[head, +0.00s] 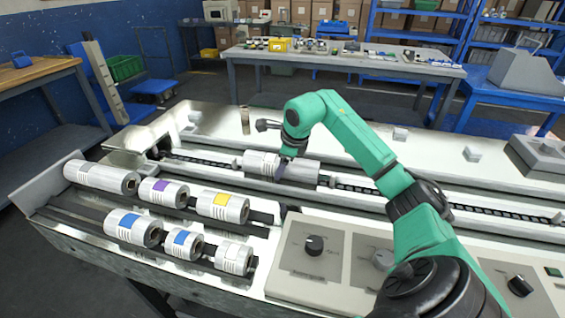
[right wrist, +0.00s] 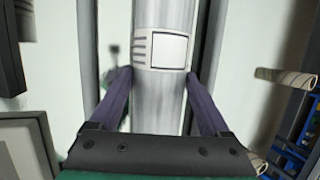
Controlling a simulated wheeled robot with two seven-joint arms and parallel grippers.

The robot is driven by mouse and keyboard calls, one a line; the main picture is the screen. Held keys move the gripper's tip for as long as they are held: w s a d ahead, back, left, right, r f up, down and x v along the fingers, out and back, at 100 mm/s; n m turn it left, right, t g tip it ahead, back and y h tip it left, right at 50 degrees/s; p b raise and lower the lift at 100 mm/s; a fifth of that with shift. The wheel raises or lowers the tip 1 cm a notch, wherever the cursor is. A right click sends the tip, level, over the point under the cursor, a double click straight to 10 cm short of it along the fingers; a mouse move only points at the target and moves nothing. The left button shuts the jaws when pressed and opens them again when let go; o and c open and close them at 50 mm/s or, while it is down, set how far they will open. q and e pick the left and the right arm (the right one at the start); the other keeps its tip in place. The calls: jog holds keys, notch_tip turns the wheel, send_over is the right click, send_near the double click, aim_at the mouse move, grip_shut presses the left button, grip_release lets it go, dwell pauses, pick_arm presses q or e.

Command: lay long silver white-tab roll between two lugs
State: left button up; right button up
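The long silver roll with a white tab (head: 302,169) lies along the chain conveyor (head: 370,190), in line with the channel. A small lug (head: 237,163) stands by its left end and another lug (head: 325,181) by its right end; whether either touches it I cannot tell. My right gripper (head: 287,158) comes down over the roll's middle, its fingers on both sides. In the right wrist view the roll (right wrist: 160,105) runs between the purple fingertips (right wrist: 160,75), which appear to press its sides, beside the square white tab (right wrist: 169,50). My left gripper is out of view.
The rack at left holds another long silver roll (head: 100,177) and several short rolls with purple, yellow, blue and white tabs (head: 232,257). A control panel (head: 335,258) with knobs is in front. The conveyor right of the roll is clear.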

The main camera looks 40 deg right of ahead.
jog(key=shift+o, duration=1)
jog(key=shift+r, duration=0.1)
jog(key=shift+s, duration=0.1)
jog(key=v, duration=1.4)
jog(key=shift+r+p, duration=0.25)
jog(key=shift+p, duration=0.1)
jog(key=shift+a+f, duration=0.1)
jog(key=shift+a, duration=0.05)
